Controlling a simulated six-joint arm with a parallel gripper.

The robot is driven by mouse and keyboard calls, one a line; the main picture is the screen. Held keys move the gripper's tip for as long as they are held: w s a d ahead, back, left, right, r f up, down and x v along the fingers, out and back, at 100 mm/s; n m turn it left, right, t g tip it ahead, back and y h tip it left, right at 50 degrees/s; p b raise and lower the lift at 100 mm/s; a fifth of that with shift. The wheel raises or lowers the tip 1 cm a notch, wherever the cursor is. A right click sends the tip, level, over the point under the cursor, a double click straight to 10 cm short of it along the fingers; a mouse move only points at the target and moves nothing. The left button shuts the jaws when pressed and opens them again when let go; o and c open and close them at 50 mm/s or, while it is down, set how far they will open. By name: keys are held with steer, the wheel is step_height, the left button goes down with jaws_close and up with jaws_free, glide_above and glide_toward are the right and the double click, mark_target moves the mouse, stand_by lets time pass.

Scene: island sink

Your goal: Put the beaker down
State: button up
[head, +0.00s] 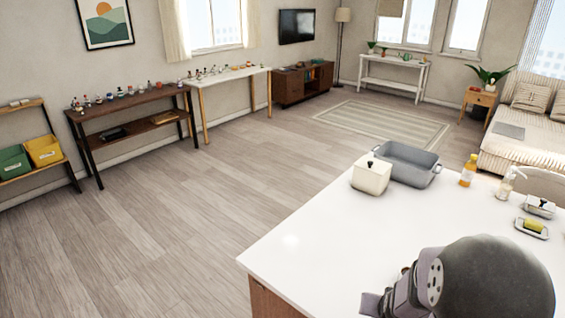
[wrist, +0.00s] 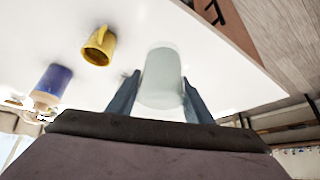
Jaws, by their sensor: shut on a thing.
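The beaker (wrist: 163,62) is a pale, frosted, translucent cylinder in the middle of the wrist view. My gripper (wrist: 160,80) is shut on it, with one dark finger on each side of its wall. The white counter (wrist: 215,60) lies behind the beaker; I cannot tell whether its base touches the counter or is above it. In the head view, my arm covers the near part of the counter (head: 330,235), and the beaker and fingertips are hidden.
In the wrist view, a yellow mug (wrist: 99,46) and a blue cup (wrist: 53,80) stand left of the beaker. In the head view, a white canister (head: 371,177), grey basin (head: 424,178), orange bottle (head: 467,172), pump bottle (head: 507,184) and sponge dish (head: 531,233) line the far side. The middle is bare.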

steer(key=w+a+n+y+b, duration=0.2)
steer(key=w+a+n, duration=0.2)
steer(key=a, duration=1)
steer(key=shift+r, duration=0.4)
steer(key=shift+d, duration=0.1)
stand_by(0.7)
steer(key=s+d+f+m+g+h+p, duration=0.1)
steer(key=s+d+m+p, duration=0.2)
steer(key=d, duration=0.7)
steer(key=s+d+f+m+h+p, duration=0.1)
steer(key=s+d+m+h+p, duration=0.2)
steer(key=d, duration=0.6)
steer(key=s+d+f+m+g+p, duration=0.1)
steer(key=s+d+m+p, duration=0.2)
steer(key=d, duration=0.7)
steer(key=w+d+r+m, duration=0.1)
steer(key=w+d+r, duration=0.2)
steer(key=d, duration=0.7)
steer(key=shift+w+d+h, duration=0.15)
steer(key=shift+w+h, duration=0.25)
